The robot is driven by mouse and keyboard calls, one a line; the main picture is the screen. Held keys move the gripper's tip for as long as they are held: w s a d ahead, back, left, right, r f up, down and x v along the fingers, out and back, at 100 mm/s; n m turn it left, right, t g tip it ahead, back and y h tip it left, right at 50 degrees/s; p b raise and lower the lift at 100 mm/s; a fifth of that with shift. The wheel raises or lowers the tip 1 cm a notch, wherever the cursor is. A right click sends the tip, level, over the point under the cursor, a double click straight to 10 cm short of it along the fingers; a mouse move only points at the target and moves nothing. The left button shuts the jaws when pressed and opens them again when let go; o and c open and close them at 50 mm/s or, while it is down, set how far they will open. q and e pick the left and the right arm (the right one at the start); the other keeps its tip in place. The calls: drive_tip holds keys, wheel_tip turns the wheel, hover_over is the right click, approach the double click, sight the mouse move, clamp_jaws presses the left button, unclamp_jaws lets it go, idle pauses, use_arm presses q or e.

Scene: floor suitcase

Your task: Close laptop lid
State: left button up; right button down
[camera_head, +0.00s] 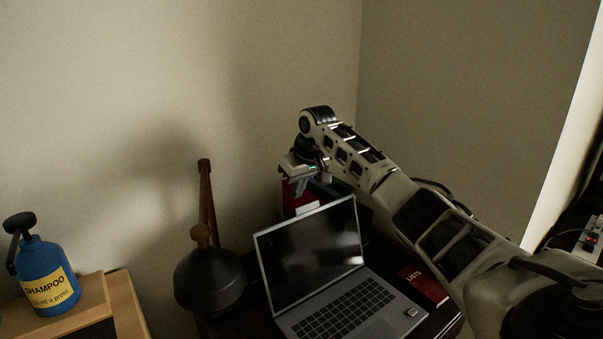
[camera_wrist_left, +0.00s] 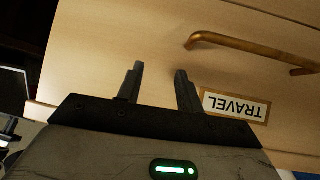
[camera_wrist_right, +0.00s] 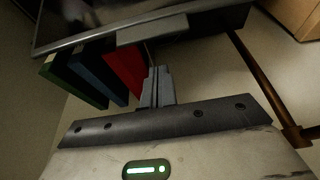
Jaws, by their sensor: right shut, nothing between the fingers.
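The laptop (camera_head: 312,250) is open, its lid up and tilted back and its screen dark. Its base with the keyboard (camera_head: 342,311) lies flat on the dark desk. My right gripper (camera_head: 298,187) is above and behind the lid's top edge, shut and empty; whether it touches the lid cannot be told. In the right wrist view its closed fingers (camera_wrist_right: 158,86) point toward a dark panel edge (camera_wrist_right: 110,22), seemingly the lid. My left gripper (camera_wrist_left: 158,84) is out of the head view; in its wrist view it is open and empty before a wooden drawer front.
Upright books, one red (camera_wrist_right: 124,66), stand behind the laptop. A red book (camera_head: 424,284) lies right of it. A dark round-bodied object (camera_head: 210,280) stands left. A blue shampoo bottle (camera_head: 46,272) is far left. The drawer has a brass handle (camera_wrist_left: 250,53) and TRAVEL label (camera_wrist_left: 235,105).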

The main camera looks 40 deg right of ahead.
drive_tip(key=s, duration=0.1)
drive_tip(key=s+p, duration=0.1)
drive_tip(key=s, duration=0.1)
drive_tip(key=shift+a+f, duration=0.2)
drive_tip(key=shift+f, duration=0.15)
idle(0.4)
